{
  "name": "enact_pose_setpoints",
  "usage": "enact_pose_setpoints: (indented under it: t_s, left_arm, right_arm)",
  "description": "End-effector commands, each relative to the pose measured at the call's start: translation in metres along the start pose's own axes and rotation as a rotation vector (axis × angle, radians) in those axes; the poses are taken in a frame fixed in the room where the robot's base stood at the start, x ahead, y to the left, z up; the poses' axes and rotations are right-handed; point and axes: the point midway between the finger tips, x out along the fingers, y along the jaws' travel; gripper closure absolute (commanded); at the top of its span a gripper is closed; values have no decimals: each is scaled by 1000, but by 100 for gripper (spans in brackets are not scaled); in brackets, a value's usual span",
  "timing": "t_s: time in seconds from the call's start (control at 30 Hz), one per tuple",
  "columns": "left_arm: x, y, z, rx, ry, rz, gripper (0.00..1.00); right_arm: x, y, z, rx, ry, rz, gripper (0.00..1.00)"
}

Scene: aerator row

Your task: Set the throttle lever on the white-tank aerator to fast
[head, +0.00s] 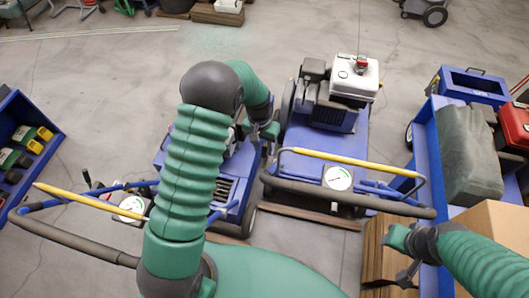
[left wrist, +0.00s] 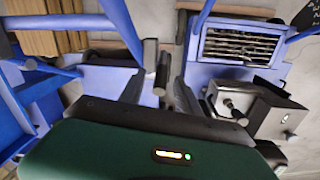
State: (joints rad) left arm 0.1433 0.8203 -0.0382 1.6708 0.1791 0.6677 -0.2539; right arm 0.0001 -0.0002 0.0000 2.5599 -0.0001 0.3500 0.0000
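The white-tank aerator (head: 325,112) stands right of centre in the head view, blue with a white tank (head: 355,78) on its engine. A round dial (head: 338,178) sits by its black handlebar, below a yellow bar. I cannot make out its throttle lever. My left gripper (head: 263,131) is at the left side of this aerator, between it and a second blue aerator. In the left wrist view its two dark fingers (left wrist: 198,92) are apart with nothing between them. My right gripper (head: 397,277) is low at the right, near the handlebar's end; its finger gap is unclear.
The second aerator (head: 235,185) is partly hidden behind my left arm; its dial (head: 132,207) shows at left. A blue cart (head: 428,155) with a grey bundle, a cardboard box (head: 497,225) and a red case (head: 515,124) are at right. Open floor lies beyond.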

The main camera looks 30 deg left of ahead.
Motion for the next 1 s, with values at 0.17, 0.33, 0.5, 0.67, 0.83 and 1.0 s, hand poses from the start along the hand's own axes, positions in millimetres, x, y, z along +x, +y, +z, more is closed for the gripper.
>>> enact_pose_setpoints:
  t_s: [0.17, 0.33, 0.5, 0.67, 0.83, 1.0]
  left_arm:
    - [27, 0, 0, 1, 0, 0, 60]
    - [32, 0, 0, 0, 1, 0, 60]
    - [31, 0, 0, 0, 1, 0, 63]
    - [31, 0, 0, 0, 1, -1, 84]
    - [31, 0, 0, 0, 1, -1, 100]
    - [31, 0, 0, 0, 1, -1, 100]
  right_arm:
    - [4, 0, 1, 0, 0, 0, 64]
    - [4, 0, 1, 0, 0, 0, 64]
    - [4, 0, 1, 0, 0, 0, 64]
    - [4, 0, 1, 0, 0, 0, 64]
    - [4, 0, 1, 0, 0, 0, 64]
    - [4, 0, 1, 0, 0, 0, 64]
